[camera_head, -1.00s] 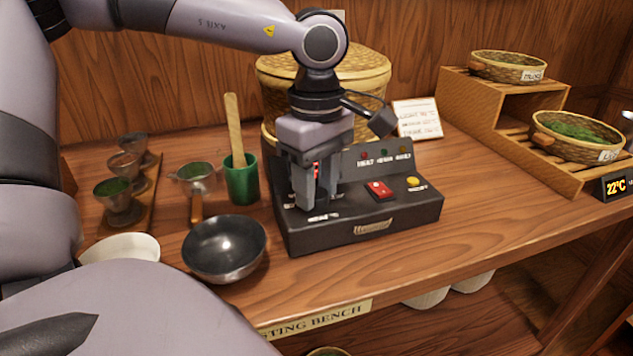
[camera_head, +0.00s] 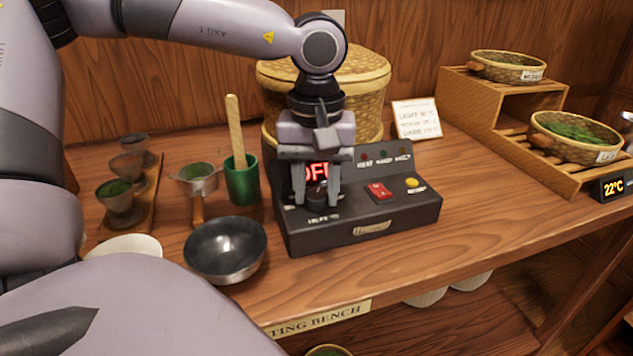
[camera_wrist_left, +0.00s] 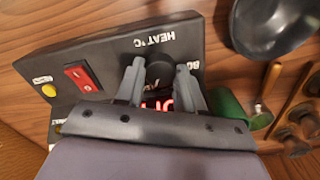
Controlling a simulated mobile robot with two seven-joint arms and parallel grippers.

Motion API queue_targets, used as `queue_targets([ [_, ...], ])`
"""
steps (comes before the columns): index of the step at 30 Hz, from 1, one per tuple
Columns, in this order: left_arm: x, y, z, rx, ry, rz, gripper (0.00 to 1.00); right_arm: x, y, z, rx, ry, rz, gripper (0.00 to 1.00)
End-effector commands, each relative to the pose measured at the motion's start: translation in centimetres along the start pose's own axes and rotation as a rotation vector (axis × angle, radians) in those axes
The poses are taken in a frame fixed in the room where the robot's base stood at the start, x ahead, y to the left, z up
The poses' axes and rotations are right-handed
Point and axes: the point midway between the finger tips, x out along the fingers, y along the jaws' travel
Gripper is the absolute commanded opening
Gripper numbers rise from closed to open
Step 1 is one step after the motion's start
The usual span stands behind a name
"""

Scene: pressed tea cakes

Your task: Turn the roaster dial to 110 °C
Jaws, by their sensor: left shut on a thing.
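The roaster control box (camera_head: 353,232) is a black unit on the wooden bench. Its dark round dial (camera_head: 316,196) is at the left of its sloping panel, below a red lit display (camera_head: 316,171) that reads OFF, partly covered by my fingers. My left gripper (camera_head: 317,203) points down with one finger on each side of the dial, shut on it. The left wrist view shows the dial (camera_wrist_left: 158,72) between the two fingers, near the HEAT °C label (camera_wrist_left: 154,41). The dial's pointer is not clear. My right gripper is not in view.
A red switch (camera_head: 378,191) and a yellow button (camera_head: 412,183) sit right of the dial. A dark pan (camera_head: 225,249), a green cup (camera_head: 242,181) and several small cups stand left. A lidded basket (camera_head: 360,85) is behind; a card (camera_head: 416,118) stands behind right.

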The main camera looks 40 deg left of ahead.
Motion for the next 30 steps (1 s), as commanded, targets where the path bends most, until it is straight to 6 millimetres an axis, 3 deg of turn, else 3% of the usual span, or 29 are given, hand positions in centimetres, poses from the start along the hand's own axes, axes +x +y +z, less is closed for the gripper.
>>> queue_targets([
  [9, -0.06, 0.02, -0.03, 0.118, 0.001, 0.001, 0.07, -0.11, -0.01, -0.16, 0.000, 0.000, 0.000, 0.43],
  [25, -0.05, 0.02, -0.04, 0.139, 0.002, 0.001, 0.07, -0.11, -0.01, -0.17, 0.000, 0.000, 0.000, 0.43],
  [26, -0.06, 0.02, -0.04, 0.139, 0.002, 0.001, 0.44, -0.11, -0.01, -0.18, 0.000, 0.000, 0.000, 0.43],
  [27, -0.05, 0.02, -0.04, 0.139, 0.002, 0.001, 0.48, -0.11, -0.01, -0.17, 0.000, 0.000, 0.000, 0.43],
  [30, -0.05, 0.02, -0.03, 0.139, 0.002, 0.001, 0.48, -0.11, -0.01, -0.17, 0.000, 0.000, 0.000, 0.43],
])
